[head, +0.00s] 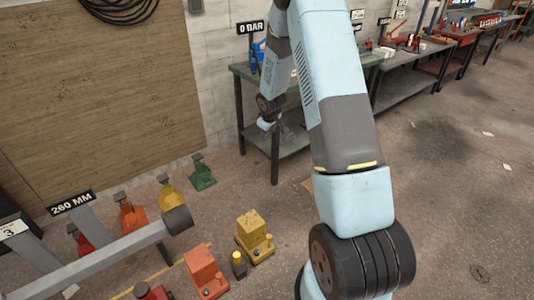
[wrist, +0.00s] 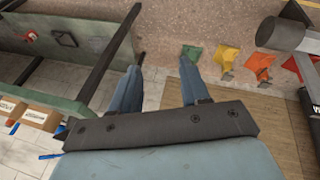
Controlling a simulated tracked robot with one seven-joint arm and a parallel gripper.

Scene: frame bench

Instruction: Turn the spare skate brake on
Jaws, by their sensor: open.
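Low block-shaped units that look like skates stand on the floor in the head view: a yellow one (head: 254,237), an orange one (head: 205,272) and a red one (head: 150,292) cut off at the bottom edge. Small knobs show on them, but I cannot tell which is the spare or how its brake is set. My gripper (head: 268,125) hangs by the green bench, well away from these units. In the wrist view my gripper (wrist: 161,66) has its two blue fingers spread apart with nothing between them.
Green, yellow, orange and red stands (head: 203,173) line the wall board. A grey beam with a round end (head: 177,220) crosses the lower left, near a 260 MM sign (head: 72,203). A green bench (head: 292,145) stands behind my arm. Floor at right is mostly clear.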

